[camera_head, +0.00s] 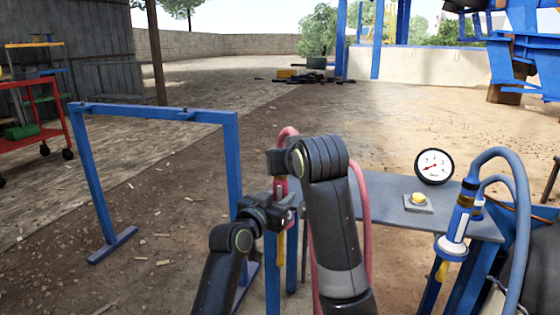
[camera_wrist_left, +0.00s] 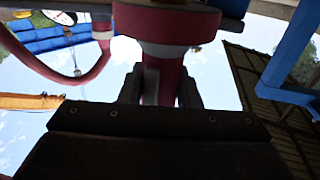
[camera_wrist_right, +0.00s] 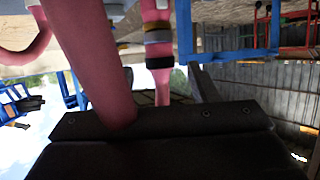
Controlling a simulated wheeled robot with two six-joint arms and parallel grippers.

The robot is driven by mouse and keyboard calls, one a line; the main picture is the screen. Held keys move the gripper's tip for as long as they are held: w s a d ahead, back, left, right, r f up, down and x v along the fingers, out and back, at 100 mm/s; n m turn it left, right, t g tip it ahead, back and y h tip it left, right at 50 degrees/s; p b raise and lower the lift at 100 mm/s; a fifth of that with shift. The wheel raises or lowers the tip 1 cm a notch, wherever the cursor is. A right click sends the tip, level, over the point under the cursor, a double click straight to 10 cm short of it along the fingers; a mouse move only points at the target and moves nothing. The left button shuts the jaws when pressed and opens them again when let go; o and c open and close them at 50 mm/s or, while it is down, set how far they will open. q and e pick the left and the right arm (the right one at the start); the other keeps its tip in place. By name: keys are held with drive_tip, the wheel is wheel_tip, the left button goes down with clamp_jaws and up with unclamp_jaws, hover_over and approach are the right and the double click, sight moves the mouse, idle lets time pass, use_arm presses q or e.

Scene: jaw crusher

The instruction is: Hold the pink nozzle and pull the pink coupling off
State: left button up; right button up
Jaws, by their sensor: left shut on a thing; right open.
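The pink nozzle (camera_wrist_left: 160,85) is between my left gripper's fingers in the left wrist view; its broad pink collar (camera_wrist_left: 165,27) shows above them. In the head view my left gripper (camera_head: 278,213) is shut on it, with a yellow part hanging below. The pink coupling (camera_wrist_right: 158,55), with grey and tan bands, stands in front of my right gripper (camera_wrist_right: 155,88), which is open. The pink hose (camera_wrist_right: 85,55) crosses close before that gripper and hides one finger. In the head view my right gripper (camera_head: 279,162) is above the left one, largely hidden by its own arm.
A grey table (camera_head: 395,212) stands right of my arms with a gauge (camera_head: 434,166) and a yellow button (camera_head: 418,199). A blue nozzle (camera_head: 458,222) with a blue hose hangs at its right edge. A blue frame (camera_head: 160,112) stands left; open ground lies beyond.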

drive_tip(key=x, duration=0.7)
drive_tip(key=shift+w+f, duration=0.15)
drive_tip(key=shift+w, duration=0.05)
drive_tip(key=c, duration=1.1)
drive_tip(key=shift+r, duration=0.5)
drive_tip(key=shift+r, duration=1.8)
use_arm(q)
drive_tip(key=o, duration=1.2)
